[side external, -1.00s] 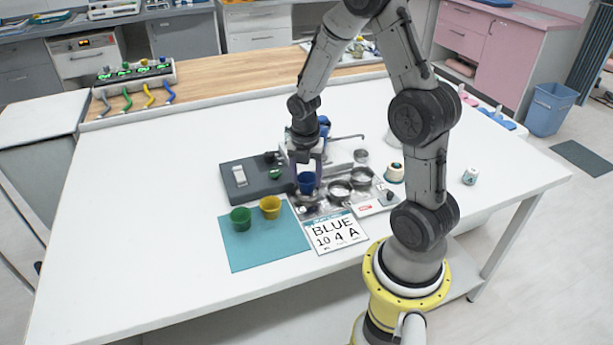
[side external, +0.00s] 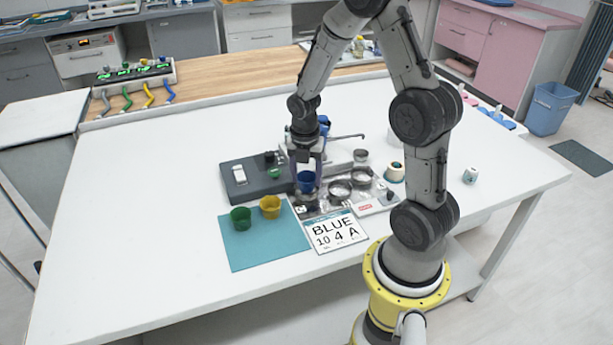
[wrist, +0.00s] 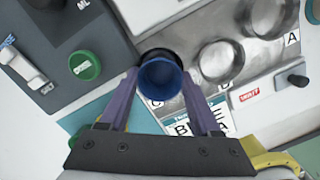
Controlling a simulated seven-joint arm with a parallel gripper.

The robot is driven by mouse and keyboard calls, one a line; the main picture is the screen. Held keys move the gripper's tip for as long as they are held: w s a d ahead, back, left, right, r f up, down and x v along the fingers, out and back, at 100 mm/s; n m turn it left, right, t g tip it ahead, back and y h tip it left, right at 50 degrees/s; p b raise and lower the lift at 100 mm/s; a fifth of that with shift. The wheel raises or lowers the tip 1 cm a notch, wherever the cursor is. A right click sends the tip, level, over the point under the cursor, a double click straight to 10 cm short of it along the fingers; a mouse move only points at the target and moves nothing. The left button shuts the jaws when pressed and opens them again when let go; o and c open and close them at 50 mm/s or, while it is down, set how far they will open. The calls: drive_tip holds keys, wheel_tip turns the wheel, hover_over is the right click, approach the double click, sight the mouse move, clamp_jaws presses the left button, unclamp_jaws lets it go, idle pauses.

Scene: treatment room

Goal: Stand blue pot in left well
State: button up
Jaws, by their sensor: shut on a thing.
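My gripper (side external: 306,178) is shut on the blue pot (side external: 306,184). In the wrist view the pot (wrist: 161,80) is upright between the two purple fingers (wrist: 160,88), its open mouth facing the camera. It is over the left well of the metal plate (wrist: 190,35), and a dark rim shows just behind it. The pot hides most of that well, so I cannot tell whether its base is inside. The middle well (wrist: 220,61) and right well (wrist: 268,16) are empty.
A green pot (side external: 240,218) and a yellow pot (side external: 270,206) stand on the teal mat (side external: 265,245). A card reading BLUE 10 4 A (side external: 336,232) lies in front of the plate. A dark grey device (side external: 262,186) is close on the left. The table's left side is clear.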

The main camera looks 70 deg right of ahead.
drive_tip(key=shift+r, duration=0.25)
drive_tip(key=shift+r, duration=0.35)
drive_tip(key=shift+f, duration=0.8)
idle(0.9)
drive_tip(key=shift+r, duration=0.45)
drive_tip(key=shift+r, duration=0.35)
drive_tip(key=shift+f, duration=0.75)
idle(0.9)
